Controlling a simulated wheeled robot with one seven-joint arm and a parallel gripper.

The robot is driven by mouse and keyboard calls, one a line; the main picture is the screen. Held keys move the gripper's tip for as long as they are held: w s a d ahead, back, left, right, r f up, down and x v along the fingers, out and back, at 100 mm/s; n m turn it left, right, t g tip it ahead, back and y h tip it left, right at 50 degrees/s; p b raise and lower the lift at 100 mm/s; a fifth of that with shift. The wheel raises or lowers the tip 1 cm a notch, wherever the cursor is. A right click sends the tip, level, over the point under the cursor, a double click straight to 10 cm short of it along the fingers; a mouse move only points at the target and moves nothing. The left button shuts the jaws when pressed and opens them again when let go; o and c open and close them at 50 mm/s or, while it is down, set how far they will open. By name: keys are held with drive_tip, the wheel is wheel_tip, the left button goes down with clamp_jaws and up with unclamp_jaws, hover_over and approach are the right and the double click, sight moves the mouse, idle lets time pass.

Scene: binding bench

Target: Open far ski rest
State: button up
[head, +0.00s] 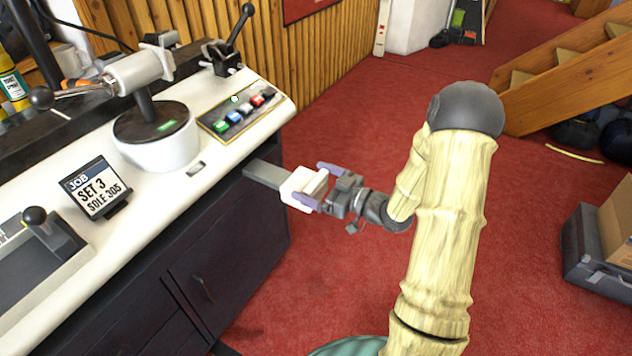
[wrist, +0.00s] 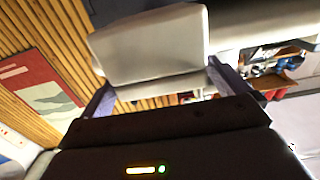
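The far ski rest is a grey bar (head: 265,174) with a white block-like pad (head: 303,186) on its end. It sticks out from the bench's front edge over the red floor. My gripper (head: 317,184) is at the pad, with one lavender finger on each side. In the wrist view the pad (wrist: 150,48) fills the space between the fingertips (wrist: 163,82), and both fingers appear to touch its sides. The gripper looks shut on it. The bar's joint with the bench is not clear.
The white bench top (head: 185,185) carries a round-based clamp (head: 155,135), a button panel (head: 238,112) and a job sign (head: 95,187). A dark cabinet (head: 225,250) is below. Red carpet (head: 350,110) is clear behind the gripper. A grey crate (head: 590,255) stands at right.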

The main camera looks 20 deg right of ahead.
drive_tip(key=shift+s+d, duration=0.1)
drive_tip(key=p+v, duration=0.3)
drive_tip(key=v, duration=1.4)
drive_tip(key=shift+r, duration=0.1)
